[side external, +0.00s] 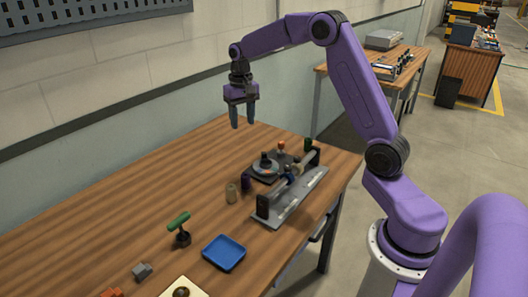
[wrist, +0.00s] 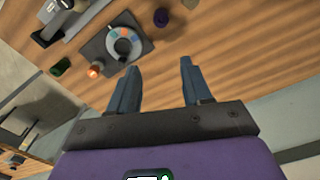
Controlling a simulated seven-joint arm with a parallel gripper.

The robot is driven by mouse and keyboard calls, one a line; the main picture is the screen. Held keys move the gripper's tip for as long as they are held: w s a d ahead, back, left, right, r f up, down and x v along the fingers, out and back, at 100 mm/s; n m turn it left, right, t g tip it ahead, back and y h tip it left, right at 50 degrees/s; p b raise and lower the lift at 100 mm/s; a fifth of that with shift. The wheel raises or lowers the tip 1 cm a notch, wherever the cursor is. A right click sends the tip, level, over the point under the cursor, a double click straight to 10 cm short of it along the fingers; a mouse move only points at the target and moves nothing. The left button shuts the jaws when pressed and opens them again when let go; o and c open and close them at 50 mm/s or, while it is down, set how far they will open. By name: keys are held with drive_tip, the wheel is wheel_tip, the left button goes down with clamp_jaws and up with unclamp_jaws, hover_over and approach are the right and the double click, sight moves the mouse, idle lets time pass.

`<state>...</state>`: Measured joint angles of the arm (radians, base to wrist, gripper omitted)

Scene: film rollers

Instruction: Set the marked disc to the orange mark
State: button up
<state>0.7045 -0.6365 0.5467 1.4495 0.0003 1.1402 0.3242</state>
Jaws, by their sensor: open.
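The disc (side external: 272,171) is a pale grey round with a dark knob on top, and it sits on a dark square plate (side external: 262,178). In the wrist view the disc (wrist: 117,57) shows blue and orange patches around the knob; I cannot tell which patch is its mark. A small orange-topped piece (side external: 281,146) stands at the plate's far edge, and it also shows in the wrist view (wrist: 95,71). My gripper (side external: 243,123) is open and empty, pointing down, above and apart from the disc. Its fingers (wrist: 159,66) are apart in the wrist view.
A grey roller frame (side external: 290,198) stands beside the plate. A green-handled tool (side external: 180,228) and a blue tray (side external: 223,253) are nearer the camera.

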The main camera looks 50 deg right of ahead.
sight(264, 152)
drive_tip(key=w+d+f+m, duration=0.25)
drive_tip(key=d+m, duration=0.25)
drive_tip(key=d, duration=0.9)
wheel_tip(264, 152, down, 18)
drive_tip(key=shift+s+d+r, duration=0.1)
drive_tip(key=shift+s+d, duration=0.05)
clamp_jaws()
